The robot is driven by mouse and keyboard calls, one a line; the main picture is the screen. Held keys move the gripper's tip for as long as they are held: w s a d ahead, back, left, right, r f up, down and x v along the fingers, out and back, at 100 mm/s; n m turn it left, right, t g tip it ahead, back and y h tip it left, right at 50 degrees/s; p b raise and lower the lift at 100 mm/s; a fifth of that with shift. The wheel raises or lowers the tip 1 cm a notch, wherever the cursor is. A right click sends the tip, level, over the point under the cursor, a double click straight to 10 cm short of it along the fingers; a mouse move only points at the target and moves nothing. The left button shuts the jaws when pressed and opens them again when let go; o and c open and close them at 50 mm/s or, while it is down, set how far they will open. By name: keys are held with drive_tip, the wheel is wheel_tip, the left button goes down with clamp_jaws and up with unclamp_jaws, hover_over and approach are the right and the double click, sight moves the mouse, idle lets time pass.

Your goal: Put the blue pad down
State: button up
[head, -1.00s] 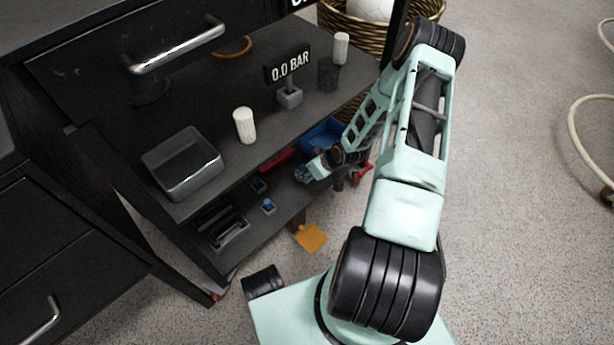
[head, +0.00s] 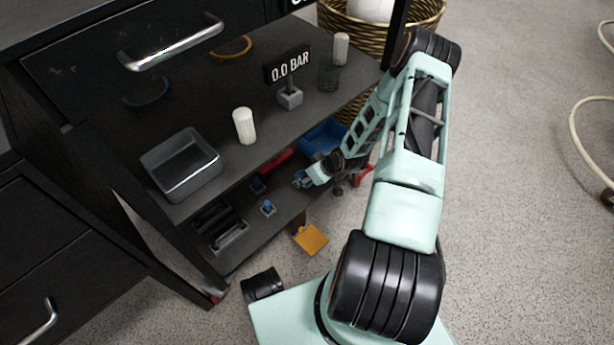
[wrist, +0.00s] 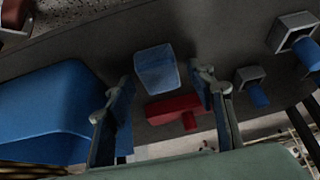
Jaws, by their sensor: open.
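A pale blue, see-through block (wrist: 157,70), which may be the blue pad, is on the dark lower shelf in the wrist view. My gripper (wrist: 163,88) is open, with its two blue-grey fingers on either side of the near end of this block. I cannot tell whether a finger touches it. In the head view my gripper (head: 302,181) is low at the front of the lower shelf, and the block cannot be made out there.
A blue bin (wrist: 50,110) is close left of the fingers, and a red piece (wrist: 176,109) lies between them. Grey sockets with blue pegs (wrist: 258,97) stand to the right. The upper shelf (head: 240,180) overhangs; an orange flap (head: 311,238) is below.

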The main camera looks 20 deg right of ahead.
drive_tip(key=p+v, duration=0.4)
drive_tip(key=v, duration=0.8)
